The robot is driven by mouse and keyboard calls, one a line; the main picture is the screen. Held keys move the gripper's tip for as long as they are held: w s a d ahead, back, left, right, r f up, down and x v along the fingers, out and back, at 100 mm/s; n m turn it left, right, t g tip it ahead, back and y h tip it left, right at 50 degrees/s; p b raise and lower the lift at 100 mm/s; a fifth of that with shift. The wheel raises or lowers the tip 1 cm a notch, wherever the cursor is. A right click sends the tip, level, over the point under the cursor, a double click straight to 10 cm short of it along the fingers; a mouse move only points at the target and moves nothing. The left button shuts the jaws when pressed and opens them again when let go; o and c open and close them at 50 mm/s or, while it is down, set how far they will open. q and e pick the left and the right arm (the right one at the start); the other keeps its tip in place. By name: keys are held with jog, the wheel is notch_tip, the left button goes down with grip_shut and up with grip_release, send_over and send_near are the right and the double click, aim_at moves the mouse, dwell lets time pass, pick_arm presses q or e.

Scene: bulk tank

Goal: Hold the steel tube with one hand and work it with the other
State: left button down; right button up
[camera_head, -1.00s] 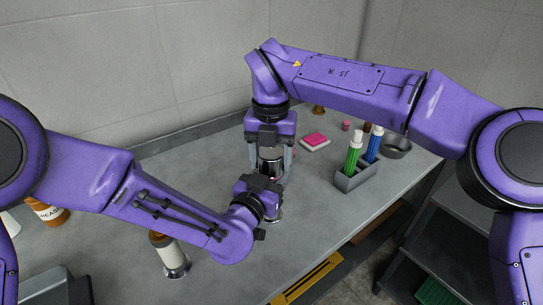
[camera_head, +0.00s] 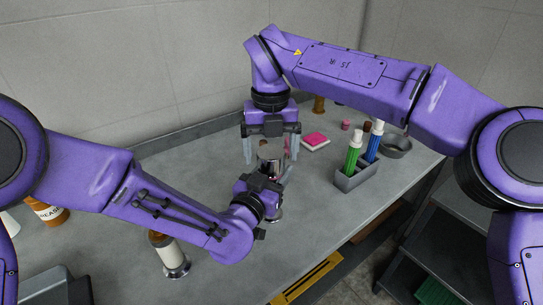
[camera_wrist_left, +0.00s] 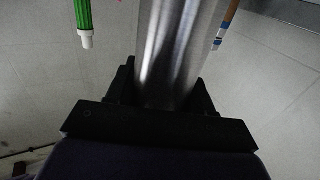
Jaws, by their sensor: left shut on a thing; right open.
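The steel tube (camera_head: 271,158) stands upright over the bench, mostly hidden behind my left wrist in the head view. In the left wrist view the shiny tube (camera_wrist_left: 175,50) rises from between the dark jaws of my left gripper (camera_wrist_left: 168,95), which is shut on it.
A grey rack (camera_head: 357,177) holds green and blue tubes to the right.

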aim_at(270, 152)
notch_tip(270, 152, up, 2)
jog(key=shift+r, duration=0.55)
jog(key=shift+c, duration=0.6)
notch_tip(270, 152, up, 3)
jog(key=m, duration=0.3)
jog(key=shift+f, duration=0.15)
notch_tip(270, 152, down, 8)
jog(key=shift+r, duration=0.15)
jog(key=c, duration=1.1)
jog(key=shift+o, duration=0.2)
jog(key=n, duration=0.2)
jog(key=shift+n, duration=0.3)
